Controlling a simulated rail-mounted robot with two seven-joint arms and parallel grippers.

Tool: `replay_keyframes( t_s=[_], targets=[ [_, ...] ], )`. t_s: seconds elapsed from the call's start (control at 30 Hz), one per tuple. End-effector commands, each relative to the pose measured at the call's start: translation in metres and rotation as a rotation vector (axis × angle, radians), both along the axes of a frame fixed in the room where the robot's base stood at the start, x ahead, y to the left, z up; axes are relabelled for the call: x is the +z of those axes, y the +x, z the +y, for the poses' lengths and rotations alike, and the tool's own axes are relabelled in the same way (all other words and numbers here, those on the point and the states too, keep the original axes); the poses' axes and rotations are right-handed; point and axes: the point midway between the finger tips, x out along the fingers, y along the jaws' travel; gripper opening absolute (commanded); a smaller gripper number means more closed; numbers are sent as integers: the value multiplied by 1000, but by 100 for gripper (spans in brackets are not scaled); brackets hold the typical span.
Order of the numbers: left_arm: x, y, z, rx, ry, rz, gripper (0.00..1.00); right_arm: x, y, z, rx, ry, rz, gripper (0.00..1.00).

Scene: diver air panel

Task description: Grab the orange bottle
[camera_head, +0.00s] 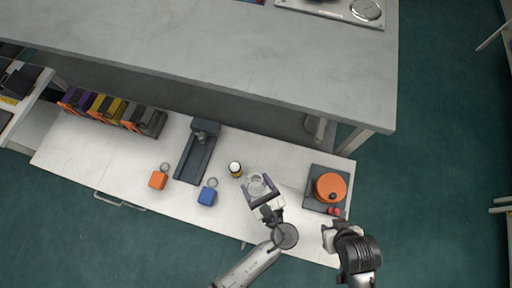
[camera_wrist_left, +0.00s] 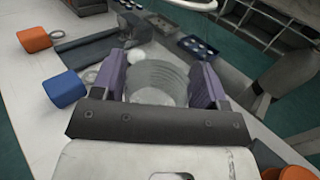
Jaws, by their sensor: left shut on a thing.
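My left gripper (camera_head: 258,186) is shut on a clear, ribbed, round container, above the white worktop. In the left wrist view the container (camera_wrist_left: 157,80) sits between the two purple fingers (camera_wrist_left: 160,88). No plainly orange bottle shows. A round orange thing (camera_head: 331,186) with a dark knob rests on a dark square base at the right of the worktop, apart from the left gripper; I cannot tell whether it is a bottle. My right gripper (camera_head: 328,238) is near the worktop's front right edge, below that base; its fingers are unclear.
An orange block (camera_head: 157,181) and a blue block (camera_head: 207,196), each with a ring, lie left of my left gripper. A dark stand (camera_head: 195,158) and several boxes (camera_head: 120,112) are farther left. A grey table (camera_head: 220,50) lies behind.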

Motion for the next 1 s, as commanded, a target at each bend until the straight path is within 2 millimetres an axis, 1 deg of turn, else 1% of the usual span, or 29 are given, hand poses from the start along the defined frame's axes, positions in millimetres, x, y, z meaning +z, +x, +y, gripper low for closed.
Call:
replay_keyframes(
  t_s=[0.3, 0.73, 0.77, 1.0],
  targets=[
    [-35, 0, 0, -1, 1, 0, 38, -18, 0, 2, -4, 5, 0, 43],
    [-39, 0, 0, 0, 0, -1, 38, -18, 0, 3, -7, 11, 1, 43],
    [-39, 0, 0, 0, -1, -1, 69, -17, 0, 3, -7, 11, 1, 43],
    [-38, 0, 0, 0, 0, 0, 92, -17, 0, 2, -6, 8, 0, 43]
  ],
)
